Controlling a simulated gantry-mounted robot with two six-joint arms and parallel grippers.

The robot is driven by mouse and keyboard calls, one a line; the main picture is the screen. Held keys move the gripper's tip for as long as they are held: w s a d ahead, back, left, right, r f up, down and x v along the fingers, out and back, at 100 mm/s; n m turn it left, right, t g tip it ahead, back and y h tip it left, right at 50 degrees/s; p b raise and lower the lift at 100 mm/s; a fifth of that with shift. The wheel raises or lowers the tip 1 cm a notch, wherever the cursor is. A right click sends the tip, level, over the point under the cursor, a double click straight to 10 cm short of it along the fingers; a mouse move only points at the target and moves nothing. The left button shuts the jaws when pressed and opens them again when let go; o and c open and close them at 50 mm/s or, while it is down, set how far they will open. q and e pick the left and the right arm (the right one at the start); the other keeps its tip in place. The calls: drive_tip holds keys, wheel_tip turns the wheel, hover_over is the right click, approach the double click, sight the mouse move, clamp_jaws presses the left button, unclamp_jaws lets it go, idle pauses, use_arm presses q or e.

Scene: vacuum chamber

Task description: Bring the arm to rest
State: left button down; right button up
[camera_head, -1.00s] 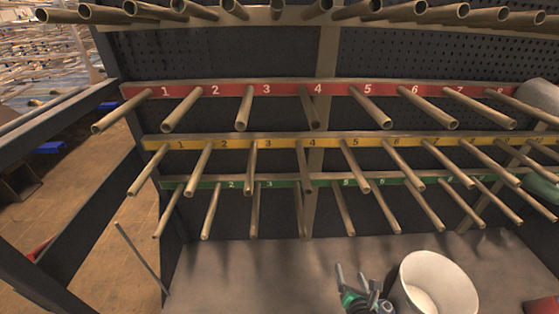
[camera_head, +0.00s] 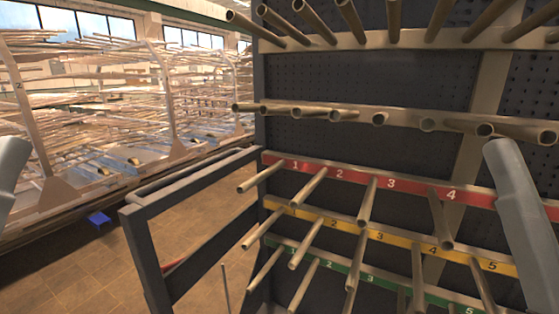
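A smooth grey link of my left arm shows at the left edge of the head view, cut off by the frame. Another grey link, of my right arm, rises at the right edge in front of the rack. No fingers of either gripper can be made out. The rack (camera_head: 350,75) has rows of tubes sticking out. Its red strip (camera_head: 320,171), yellow strip (camera_head: 350,230) and green strip (camera_head: 340,273) carry numbers. I see nothing held by either arm.
A dark side frame (camera_head: 150,260) stands left of the rack. Behind it are an open brown floor (camera_head: 90,275), a small blue object (camera_head: 98,219) and large shelves of long stock (camera_head: 90,110). The tubes project towards me as obstacles.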

wheel_tip(320, 180, up, 38)
drive_tip(key=m+p, duration=0.2)
drive_tip(key=p, duration=3.6)
drive_tip(key=shift+w+m+y, duration=0.25)
drive_tip(key=shift+m+y, duration=0.05)
drive_tip(key=shift+m, duration=0.1)
drive_tip(key=o, duration=0.3)
drive_tip(key=shift+f, duration=0.2)
